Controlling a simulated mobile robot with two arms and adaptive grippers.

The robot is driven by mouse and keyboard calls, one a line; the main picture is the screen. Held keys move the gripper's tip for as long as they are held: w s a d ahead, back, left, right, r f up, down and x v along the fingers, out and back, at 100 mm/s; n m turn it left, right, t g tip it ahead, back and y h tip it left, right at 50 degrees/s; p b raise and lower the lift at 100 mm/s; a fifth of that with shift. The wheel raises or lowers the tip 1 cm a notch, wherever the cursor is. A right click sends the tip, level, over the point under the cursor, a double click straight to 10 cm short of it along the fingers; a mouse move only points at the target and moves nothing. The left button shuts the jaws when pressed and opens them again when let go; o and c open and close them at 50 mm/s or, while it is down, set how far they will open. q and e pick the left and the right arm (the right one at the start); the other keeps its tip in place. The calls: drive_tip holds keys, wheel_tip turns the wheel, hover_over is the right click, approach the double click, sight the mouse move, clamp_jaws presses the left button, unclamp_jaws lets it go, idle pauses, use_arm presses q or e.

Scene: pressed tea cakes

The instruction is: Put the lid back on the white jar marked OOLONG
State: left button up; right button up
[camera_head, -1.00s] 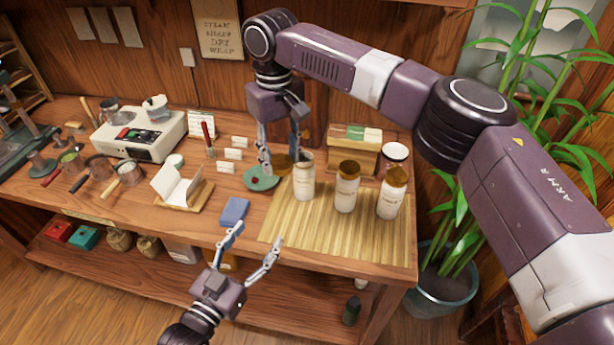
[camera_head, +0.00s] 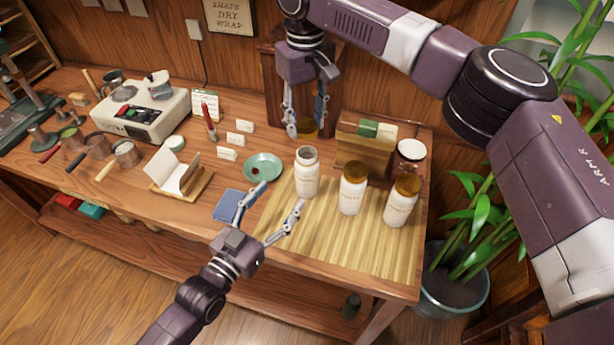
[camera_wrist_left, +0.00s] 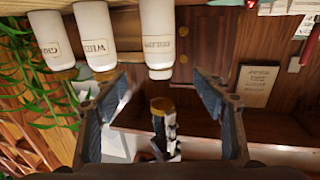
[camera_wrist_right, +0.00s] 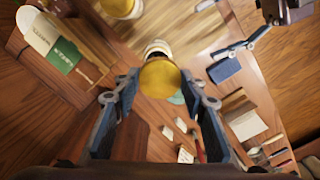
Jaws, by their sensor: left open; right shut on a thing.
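The lidless white jar (camera_head: 307,180) stands upright at the left of the bamboo mat (camera_head: 360,243); its label is unreadable in the head view. It also shows in the left wrist view (camera_wrist_left: 156,28). My right gripper (camera_head: 306,124) is shut on an amber lid (camera_head: 307,130), apart from the jar and behind it in the head view. In the right wrist view the lid (camera_wrist_right: 160,84) sits between the fingertips and partly hides the jar (camera_wrist_right: 157,46). My left gripper (camera_head: 270,198) is open and empty, in front of the jar and to its left.
Two lidded white jars (camera_head: 351,194) (camera_head: 399,207) stand right of the open jar. A green saucer (camera_head: 273,162) and a blue cloth (camera_head: 231,205) lie to the left.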

use_arm(q)
drive_tip(key=x, duration=1.2)
drive_tip(key=shift+w+d+f, duration=0.1)
drive_tip(key=shift+w+d, duration=0.05)
use_arm(e)
drive_tip(key=shift+w+d+f, duration=0.1)
drive_tip(key=shift+w+d, duration=0.05)
drive_tip(key=shift+w, duration=0.05)
use_arm(q)
drive_tip(key=shift+c, duration=0.2)
clamp_jaws()
use_arm(e)
hover_over(307, 147)
drive_tip(key=s, duration=0.2)
drive_tip(key=shift+s+f, duration=0.1)
drive_tip(key=shift+f, duration=2.4)
drive_tip(key=shift+f, duration=0.9)
drive_tip(key=shift+f, duration=0.6)
